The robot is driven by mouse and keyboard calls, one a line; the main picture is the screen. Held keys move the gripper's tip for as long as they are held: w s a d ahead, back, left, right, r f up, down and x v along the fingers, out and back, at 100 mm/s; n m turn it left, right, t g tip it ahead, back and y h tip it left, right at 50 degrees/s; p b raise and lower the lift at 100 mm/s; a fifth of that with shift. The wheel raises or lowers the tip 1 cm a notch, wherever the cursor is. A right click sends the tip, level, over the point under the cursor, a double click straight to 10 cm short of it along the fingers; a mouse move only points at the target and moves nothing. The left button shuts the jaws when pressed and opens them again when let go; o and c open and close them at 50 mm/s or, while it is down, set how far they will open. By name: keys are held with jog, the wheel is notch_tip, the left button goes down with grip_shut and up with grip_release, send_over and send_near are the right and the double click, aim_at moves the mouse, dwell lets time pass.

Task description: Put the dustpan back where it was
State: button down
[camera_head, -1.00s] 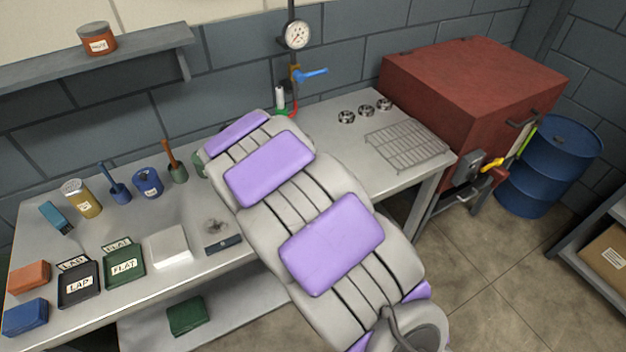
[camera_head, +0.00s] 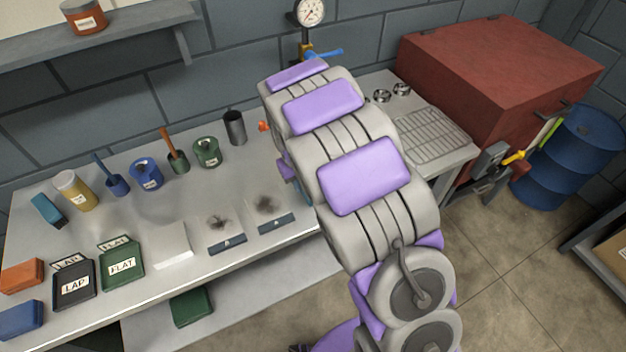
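I cannot make out a dustpan in this view. My grey and purple arm covers the middle of the bench and hides what lies behind it. Two dark patches, one (camera_head: 219,223) and another (camera_head: 266,204), lie on the bench (camera_head: 130,300), each behind a small dark labelled block, one on the left (camera_head: 227,244) and one on the right (camera_head: 276,224).
Cups and cans line the back, with a dark cylinder (camera_head: 235,128). A wire rack (camera_head: 432,137) and red cabinet (camera_head: 490,75) are right.

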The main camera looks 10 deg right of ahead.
jog(key=w+d, duration=0.4)
jog(key=shift+d+f+b, duration=0.1)
jog(key=shift+f+b, duration=0.15)
jog(key=shift+b, duration=0.15)
jog(key=shift+f+b, duration=0.65)
jog(key=shift+f, duration=1.2)
jog(key=shift+r, duration=0.1)
jog(key=c, duration=1.1)
grip_release()
jog(key=shift+o, duration=0.2)
